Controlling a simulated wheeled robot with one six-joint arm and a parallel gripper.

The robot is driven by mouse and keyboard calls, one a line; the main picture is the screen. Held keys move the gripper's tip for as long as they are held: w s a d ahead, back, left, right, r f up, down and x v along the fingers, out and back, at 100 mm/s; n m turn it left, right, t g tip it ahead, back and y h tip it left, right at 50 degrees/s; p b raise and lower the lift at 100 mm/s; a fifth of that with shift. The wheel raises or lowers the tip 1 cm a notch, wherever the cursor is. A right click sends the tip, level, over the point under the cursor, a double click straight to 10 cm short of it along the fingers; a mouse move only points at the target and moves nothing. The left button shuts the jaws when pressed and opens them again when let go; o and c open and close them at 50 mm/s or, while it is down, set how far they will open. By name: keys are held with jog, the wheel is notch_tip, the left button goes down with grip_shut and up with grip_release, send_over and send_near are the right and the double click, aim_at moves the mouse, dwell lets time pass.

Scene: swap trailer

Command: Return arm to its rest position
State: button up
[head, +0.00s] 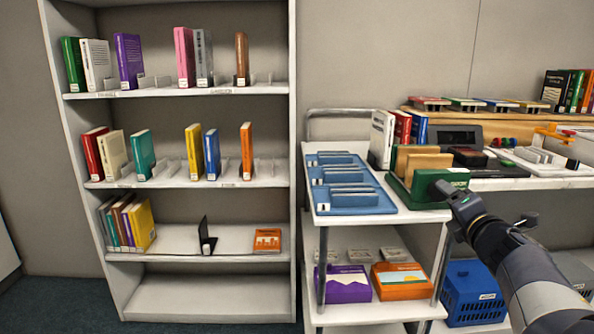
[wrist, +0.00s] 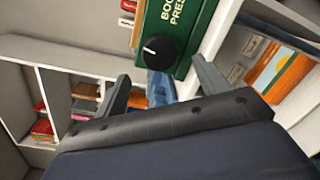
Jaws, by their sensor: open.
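My arm reaches in from the lower right in the head view. My gripper (head: 447,190) is at the front right of the green book press (head: 415,184) on the cart's top. In the wrist view my gripper (wrist: 160,85) has its two grey fingers spread apart with nothing held between them. The green press (wrist: 190,35) with its black knob (wrist: 156,49) lies just beyond the fingers. Tan boards or books (head: 425,163) stand in the press. I cannot tell from these views whether a finger touches the press.
A white bookcase (head: 294,150) with several books stands at the left. The cart (head: 400,218) carries a blue slotted tray (head: 350,195) and boxed puzzles below. A desk (head: 530,183) with a blue basket (head: 473,290) under it is at the right, close to my arm.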

jog(key=s, duration=0.5)
jog(key=w+m+y+p, duration=0.2)
jog(key=w+m+p, duration=0.9)
jog(key=m+p, duration=0.8)
jog(key=shift+d+m, duration=0.25)
jog(key=shift+m, duration=1.55)
jog(key=shift+a+r, duration=0.1)
jog(key=shift+r, duration=0.05)
